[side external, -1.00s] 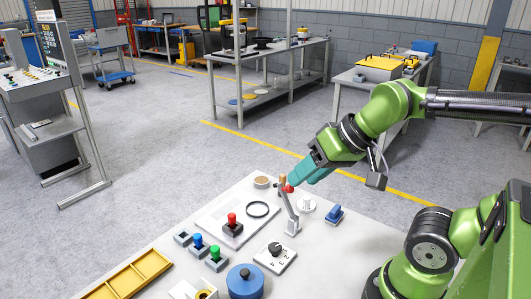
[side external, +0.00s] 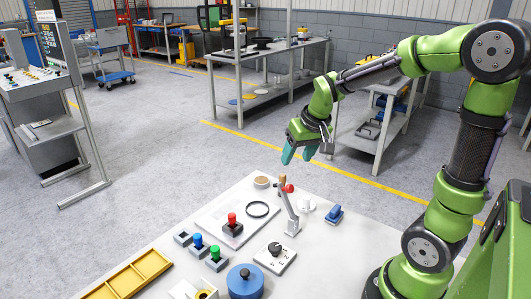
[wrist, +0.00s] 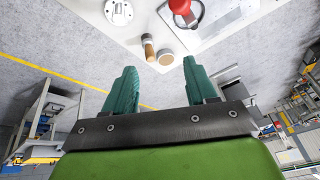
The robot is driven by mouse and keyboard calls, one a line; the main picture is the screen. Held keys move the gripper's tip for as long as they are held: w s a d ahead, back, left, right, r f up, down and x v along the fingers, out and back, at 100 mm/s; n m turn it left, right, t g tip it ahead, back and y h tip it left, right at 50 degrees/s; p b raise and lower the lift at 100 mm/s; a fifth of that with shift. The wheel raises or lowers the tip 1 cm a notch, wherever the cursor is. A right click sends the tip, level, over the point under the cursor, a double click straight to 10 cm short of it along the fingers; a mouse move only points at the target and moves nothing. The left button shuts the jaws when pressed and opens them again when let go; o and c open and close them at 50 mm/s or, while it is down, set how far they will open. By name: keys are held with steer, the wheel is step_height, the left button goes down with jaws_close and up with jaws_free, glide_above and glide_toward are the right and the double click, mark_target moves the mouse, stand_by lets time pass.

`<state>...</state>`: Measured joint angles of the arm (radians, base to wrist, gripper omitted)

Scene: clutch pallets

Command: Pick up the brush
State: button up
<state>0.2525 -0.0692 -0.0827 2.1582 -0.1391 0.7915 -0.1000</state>
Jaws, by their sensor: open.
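No thing is plainly a brush. A small blue block with a raised top and pale edge (side external: 334,214) lies at the table's right side and looks most like one; its underside is hidden. A small upright tan and brown cylinder (side external: 282,183) near the far corner could also be it, partly behind a red-knobbed lever. The cylinder also shows in the wrist view (wrist: 149,47). My gripper (side external: 298,158) is open and empty, with teal fingers apart, above and beyond the far corner. In the wrist view the open fingers (wrist: 159,68) point towards that corner.
The lever (side external: 291,212) stands upright beside a white disc (side external: 307,204). A black ring (side external: 257,209), red-, green- and blue-knobbed blocks, a dial box (side external: 274,257), a blue round part (side external: 244,282) and a yellow tray (side external: 128,276) fill the table (side external: 322,252). Its right front is bare.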

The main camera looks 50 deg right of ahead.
mark_target(281, 176)
steer(key=shift+n+h, duration=0.4)
steer(key=shift+n, duration=0.1)
steer(key=w+d+f, duration=0.1)
steer(key=w+f, duration=0.1)
steer(key=f, duration=0.1)
steer(key=w+d+f, duration=0.2)
steer(key=f, duration=0.1)
steer(key=w+d+f, duration=0.2)
steer(key=f, duration=0.1)
steer(key=shift+w+d+f, duration=0.2)
steer(key=shift+w+f, duration=0.05)
steer(key=shift+w, duration=0.15)
steer(key=shift+x, duration=3.25)
jaws_close()
steer(key=shift+r, duration=0.1)
steer(key=shift+r, duration=0.4)
steer(key=v, duration=0.3)
steer(key=shift+w+d+r, duration=0.1)
steer(key=shift+w+d, duration=0.05)
steer(key=shift+w, duration=0.15)
steer(key=s+a, duration=0.3)
steer(key=s, duration=0.4)
steer(key=s+a+r, duration=0.1)
steer(key=s+a, duration=0.1)
steer(key=s, duration=0.5)
steer(key=shift+s+a, duration=0.2)
steer(key=shift+a, duration=0.15)
